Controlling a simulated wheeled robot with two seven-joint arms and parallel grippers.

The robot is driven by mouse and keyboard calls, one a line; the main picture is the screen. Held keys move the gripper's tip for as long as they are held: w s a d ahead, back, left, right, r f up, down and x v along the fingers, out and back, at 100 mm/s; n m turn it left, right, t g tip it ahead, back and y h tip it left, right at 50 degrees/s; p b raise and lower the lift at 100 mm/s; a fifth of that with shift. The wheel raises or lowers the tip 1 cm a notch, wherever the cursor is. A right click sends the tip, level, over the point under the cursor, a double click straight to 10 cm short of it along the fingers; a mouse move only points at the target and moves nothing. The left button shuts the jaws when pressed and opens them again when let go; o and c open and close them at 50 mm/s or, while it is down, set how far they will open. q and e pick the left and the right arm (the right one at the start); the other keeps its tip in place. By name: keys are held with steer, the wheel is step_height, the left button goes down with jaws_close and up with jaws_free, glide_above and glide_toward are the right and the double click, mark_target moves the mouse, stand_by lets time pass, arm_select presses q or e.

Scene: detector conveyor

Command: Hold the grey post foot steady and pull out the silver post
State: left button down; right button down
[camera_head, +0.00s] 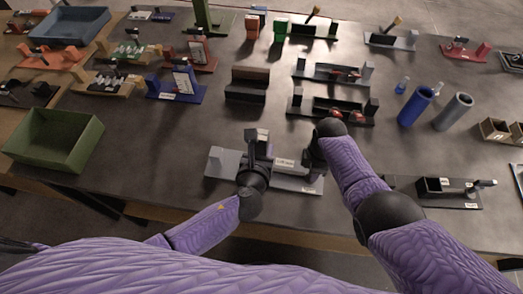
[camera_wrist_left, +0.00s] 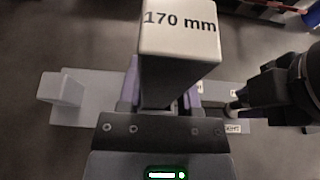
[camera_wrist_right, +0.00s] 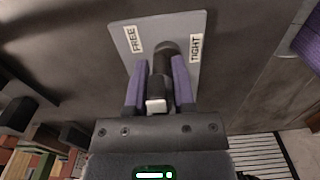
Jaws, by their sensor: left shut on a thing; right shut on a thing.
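The grey post foot (camera_head: 222,163) lies flat on the near part of the table, with a raised block at its left end. The silver post (camera_wrist_left: 180,22) stands upright, its top marked "170 mm"; its lower end is hidden. My left gripper (camera_head: 257,162) is shut on the post, fingers on either side of it. My right gripper (camera_head: 316,155) is shut on a dark lever with a pale tip (camera_wrist_right: 157,105), at the foot's right end. There the plate (camera_wrist_right: 190,22) carries labels "FREE" and "TIGHT", with the lever's dark pivot between them.
A green tray (camera_head: 55,140) is at the left. Blue and grey cylinders (camera_head: 415,107) stand at the right. A dark fixture (camera_head: 440,190) lies right of my right arm. Several other fixtures fill the back; the table left of the foot is clear.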

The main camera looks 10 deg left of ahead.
mark_target(262, 134)
arm_select(q)
steer(key=shift+r, duration=0.1)
step_height(262, 134, up, 10)
steer(key=shift+f, duration=0.1)
arm_select(e)
steer(key=shift+c, duration=1.9)
jaws_free()
